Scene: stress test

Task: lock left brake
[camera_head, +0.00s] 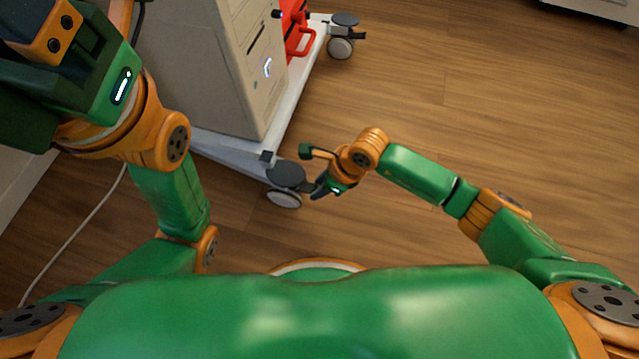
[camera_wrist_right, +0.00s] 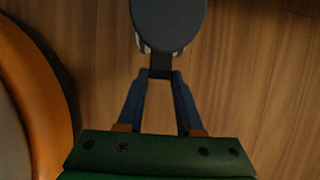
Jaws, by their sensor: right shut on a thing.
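The near caster (camera_head: 285,178) has a dark round cap, a grey wheel and a dark brake tab on its right side. It sits at the front corner of a white wheeled platform (camera_head: 226,150). My right gripper (camera_head: 320,187) is at this tab, just right of the wheel. In the right wrist view, its two fingers (camera_wrist_right: 160,77) are shut on the dark brake tab (camera_wrist_right: 160,65), below the cap (camera_wrist_right: 168,22). I cannot tell whether the tab is up or down. My left arm shows at the left, but its fingers are out of view.
A beige computer tower (camera_head: 215,65) and a red case (camera_head: 297,30) stand on the platform. A second caster (camera_head: 342,38) is at its far corner. A pale cable (camera_head: 75,235) lies on the floor at left. The wooden floor (camera_head: 500,100) at right is clear.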

